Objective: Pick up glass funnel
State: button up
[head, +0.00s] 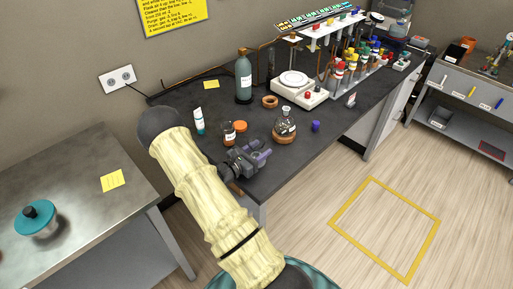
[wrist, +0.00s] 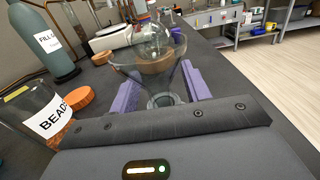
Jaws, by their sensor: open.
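The clear glass funnel (wrist: 177,78) shows in the wrist view, its wide rim toward the top and its narrow part low, between my gripper's purple fingers. My gripper (wrist: 160,84) is open, one finger on each side of the funnel, with no clear grip on it. In the head view my gripper (head: 259,154) is at the front part of the dark bench; I cannot make out the funnel there. Whether the fingers touch the glass I cannot tell.
A round flask (head: 285,127) on a cork ring stands just beyond my gripper. A beads jar (wrist: 42,116) and an orange lid (wrist: 80,96) are close on the left. A grey bottle (head: 243,78), a white balance (head: 298,89) and tube racks stand farther back.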

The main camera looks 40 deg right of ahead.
jog(key=shift+d, duration=0.5)
grip_shut()
